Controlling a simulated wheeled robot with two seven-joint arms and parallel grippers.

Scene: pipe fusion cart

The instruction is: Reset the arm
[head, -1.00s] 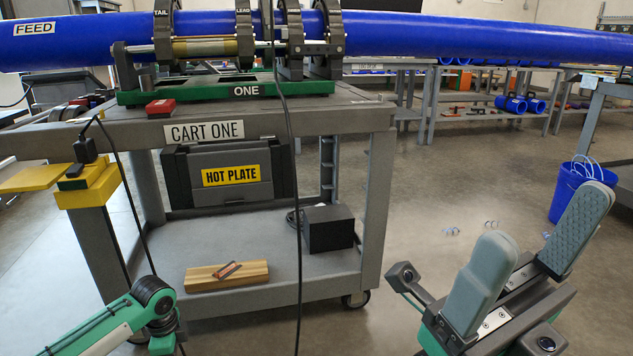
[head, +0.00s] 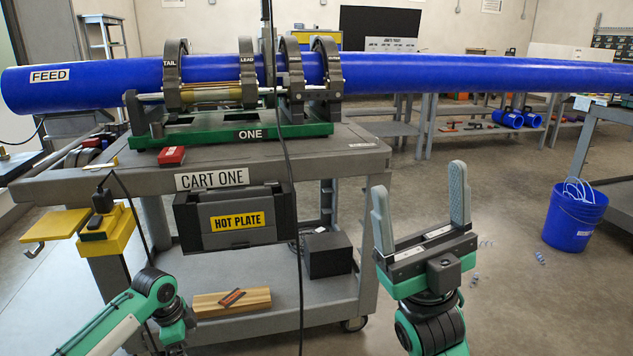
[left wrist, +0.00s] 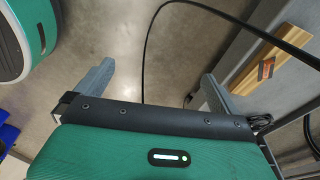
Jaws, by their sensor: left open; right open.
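My right gripper (head: 421,195) is in the head view, right of the cart's front corner. Its two grey fingers point up, wide apart, with nothing between them. My left arm (head: 125,318) comes in at the lower left of the head view, in front of the cart; its fingers do not show there.
The cart (head: 205,183) carries a green clamp base (head: 200,153) with a long blue pipe (head: 480,70). A hot plate case (head: 235,215) hangs below. A wood block (head: 215,304) lies on the lower shelf. A black cable (head: 292,220) hangs down in front. A blue bucket (head: 572,220) stands right on open floor.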

